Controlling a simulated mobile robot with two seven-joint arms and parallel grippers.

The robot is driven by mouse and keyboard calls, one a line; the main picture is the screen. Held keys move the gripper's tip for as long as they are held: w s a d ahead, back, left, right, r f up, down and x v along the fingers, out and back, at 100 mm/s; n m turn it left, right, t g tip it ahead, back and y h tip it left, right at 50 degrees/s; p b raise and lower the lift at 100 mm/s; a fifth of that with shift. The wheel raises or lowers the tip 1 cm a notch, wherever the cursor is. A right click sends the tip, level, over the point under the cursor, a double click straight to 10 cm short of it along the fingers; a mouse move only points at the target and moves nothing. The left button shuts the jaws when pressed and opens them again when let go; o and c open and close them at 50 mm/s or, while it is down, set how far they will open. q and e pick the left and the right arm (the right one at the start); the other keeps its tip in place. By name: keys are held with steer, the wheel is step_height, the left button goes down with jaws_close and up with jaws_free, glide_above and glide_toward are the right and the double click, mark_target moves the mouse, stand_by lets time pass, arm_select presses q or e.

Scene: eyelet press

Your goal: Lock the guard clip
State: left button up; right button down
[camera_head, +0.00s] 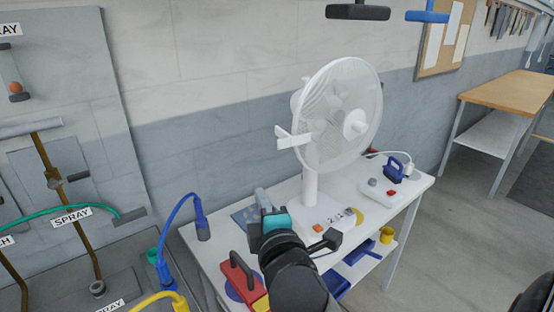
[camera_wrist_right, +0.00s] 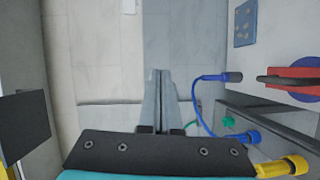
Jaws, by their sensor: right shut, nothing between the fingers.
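A white desk fan (camera_head: 340,110) stands on the white table. A white clip lever (camera_head: 293,138) sticks out from the left edge of its round guard, standing away from the rim. My right gripper (camera_head: 261,196) is low in front of the fan, below and left of the clip, touching neither. In the right wrist view its two grey fingers (camera_wrist_right: 158,95) are together with nothing between them. The fan and its clip are not in the wrist view. My left gripper is not in view.
The white table (camera_head: 425,182) also carries a blue-handled tool (camera_head: 395,170) at the right. A red block with a dark handle (camera_head: 240,275) is beside my right arm. A blue cable (camera_head: 175,220) rises at the left. The air between gripper and clip looks clear.

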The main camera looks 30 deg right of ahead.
mark_target(282, 145)
steer(key=w+d+r+p, duration=0.1)
steer(key=w+d+r, duration=0.3)
steer(key=w+d, duration=0.4)
steer(key=shift+t+h, duration=0.4)
steer(key=shift+w, duration=0.1)
steer(key=shift+d+p, duration=0.2)
steer(key=shift+p, duration=0.2)
steer(key=shift+s+d+r+p, duration=0.1)
steer(key=shift+s+d+p, duration=0.15)
steer(key=shift+d+p, duration=0.15)
steer(key=shift+s+d+p, duration=0.2)
steer(key=shift+d+p, duration=0.05)
steer(key=shift+d, duration=0.25)
